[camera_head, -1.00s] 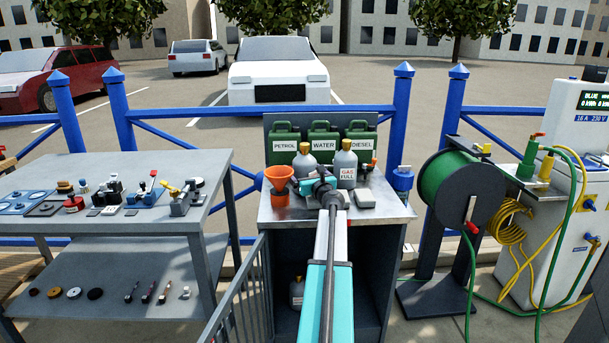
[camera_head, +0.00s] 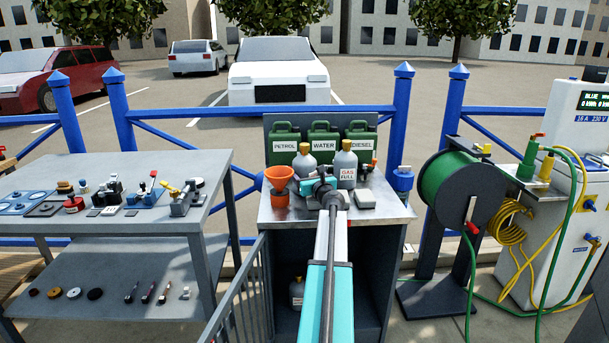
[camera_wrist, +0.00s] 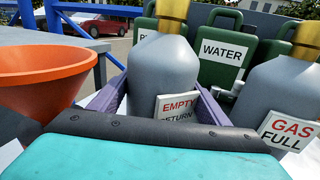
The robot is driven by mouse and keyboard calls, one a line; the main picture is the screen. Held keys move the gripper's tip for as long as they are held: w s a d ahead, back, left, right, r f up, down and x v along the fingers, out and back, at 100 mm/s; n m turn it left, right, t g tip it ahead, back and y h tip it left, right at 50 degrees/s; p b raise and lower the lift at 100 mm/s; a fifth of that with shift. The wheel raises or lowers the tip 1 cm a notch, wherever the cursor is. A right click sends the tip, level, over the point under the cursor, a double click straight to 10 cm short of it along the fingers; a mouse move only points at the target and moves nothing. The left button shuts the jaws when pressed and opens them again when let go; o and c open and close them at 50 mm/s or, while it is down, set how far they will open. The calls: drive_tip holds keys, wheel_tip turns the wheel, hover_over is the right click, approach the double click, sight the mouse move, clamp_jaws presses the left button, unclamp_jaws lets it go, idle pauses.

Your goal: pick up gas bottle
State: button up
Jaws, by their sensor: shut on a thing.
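A grey gas bottle with a brass-coloured top and an "EMPTY RETURN" label (camera_wrist: 165,78) stands upright between the purple fingers of my gripper (camera_wrist: 160,98). My gripper is shut on this bottle. Its base is hidden, so I cannot tell whether it touches the counter. It also shows in the head view (camera_head: 304,161), left of a second grey bottle labelled "GAS FULL" (camera_head: 346,164). That full bottle fills the right of the wrist view (camera_wrist: 272,88), apart from my gripper.
Green petrol, water and diesel cans (camera_head: 323,141) stand behind the bottles. An orange funnel (camera_head: 279,176) is close on the left. A pale box (camera_head: 365,198) lies on the metal counter (camera_head: 392,207). Another grey bottle (camera_head: 297,291) stands in the cupboard below.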

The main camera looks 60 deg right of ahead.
sight(305, 162)
drive_tip(key=shift+r, duration=0.15)
drive_tip(key=shift+r, duration=0.4)
wheel_tip(305, 162, up, 3)
drive_tip(key=shift+f+p, duration=0.1)
drive_tip(key=shift+p, duration=0.55)
drive_tip(key=r+p+v, duration=0.1)
drive_tip(key=v, duration=1.5)
drive_tip(key=shift+s+r, duration=0.15)
